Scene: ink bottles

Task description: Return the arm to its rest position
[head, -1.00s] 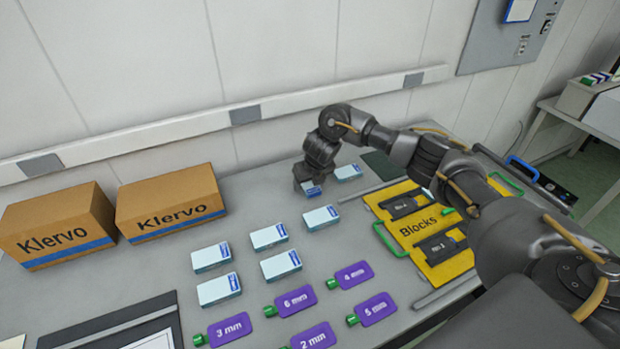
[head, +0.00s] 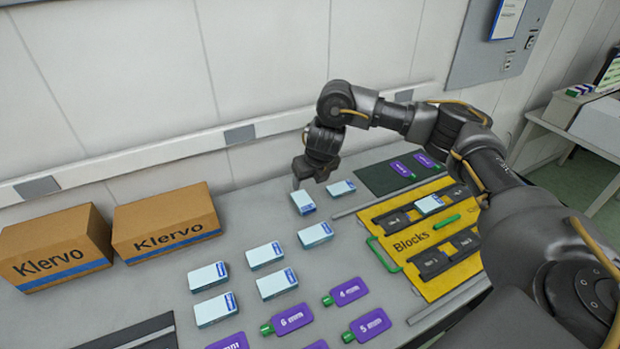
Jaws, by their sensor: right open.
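My right arm (head: 440,125) reaches in from the lower right over the table. Its right gripper (head: 309,182) points down, open and empty, just behind and above a white-and-blue small box (head: 303,203) at the back of the table. The gap between gripper and box is hard to judge. My left gripper is not in view.
Several white-and-blue boxes (head: 265,254) and purple bottles with green caps (head: 345,292) stand or lie ahead. The yellow Blocks tray (head: 385,222) lies under my arm, a box in one slot. A dark mat (head: 372,180) holds two purple bottles. Klervo cartons (head: 165,222) stand left.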

